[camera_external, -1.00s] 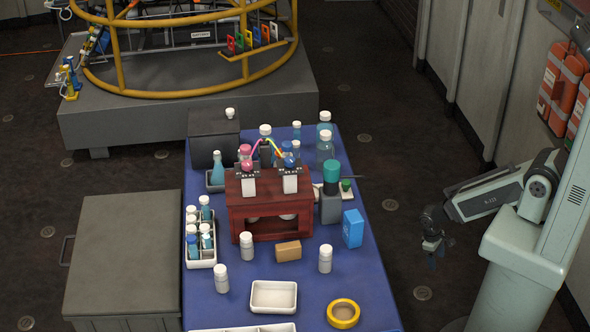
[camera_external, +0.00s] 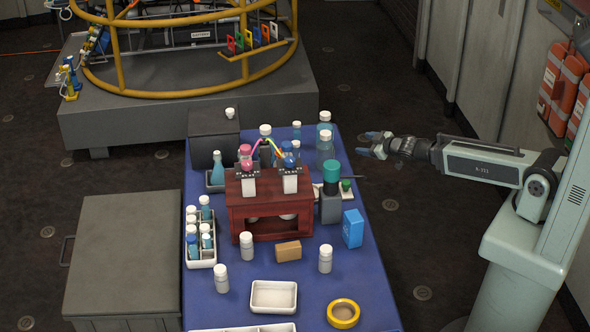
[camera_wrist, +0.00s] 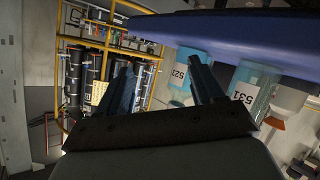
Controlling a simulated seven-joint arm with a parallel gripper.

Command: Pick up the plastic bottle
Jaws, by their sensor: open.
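Several bottles could be the plastic bottle; I cannot tell which one is meant. Two large clear bluish bottles with white caps, a nearer one (camera_external: 325,152) and a farther one (camera_external: 324,127), stand upright at the table's back right.
A red wooden stand (camera_external: 268,194) fills the table's middle. A grey item with a green top (camera_external: 331,174) and a blue box (camera_external: 353,229) stand nearer the right edge. A white rack (camera_external: 202,249) of small bottles is at left. Floor right of the table is clear.

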